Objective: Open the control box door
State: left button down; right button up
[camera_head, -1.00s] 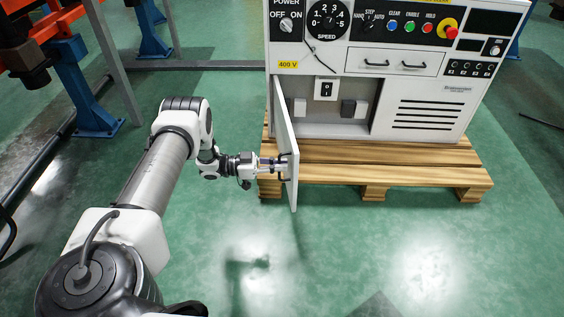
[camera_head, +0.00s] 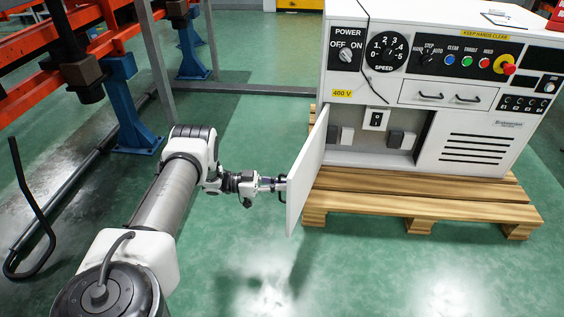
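The control box (camera_head: 470,150) is a white cabinet on a wooden pallet. Its white door (camera_head: 309,172) stands wide open, swung out to the left from the lower left compartment, and its inner side shows. My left gripper (camera_head: 277,184) is at the outer side of the door, by a dark handle (camera_head: 284,195) near its free edge. The door partly hides the fingertips, so their grip on the handle is unclear. My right gripper is not in view.
The open compartment shows a switch (camera_head: 376,119) and grey boxes (camera_head: 401,140). The pallet (camera_head: 430,205) juts out in front. An orange rack with blue posts (camera_head: 130,115) stands at left. The green floor ahead is clear.

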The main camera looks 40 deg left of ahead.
pick_arm(q)
jog(key=c, duration=1.2)
grip_release()
jog(key=shift+c, duration=0.2)
jog(key=v, duration=1.2)
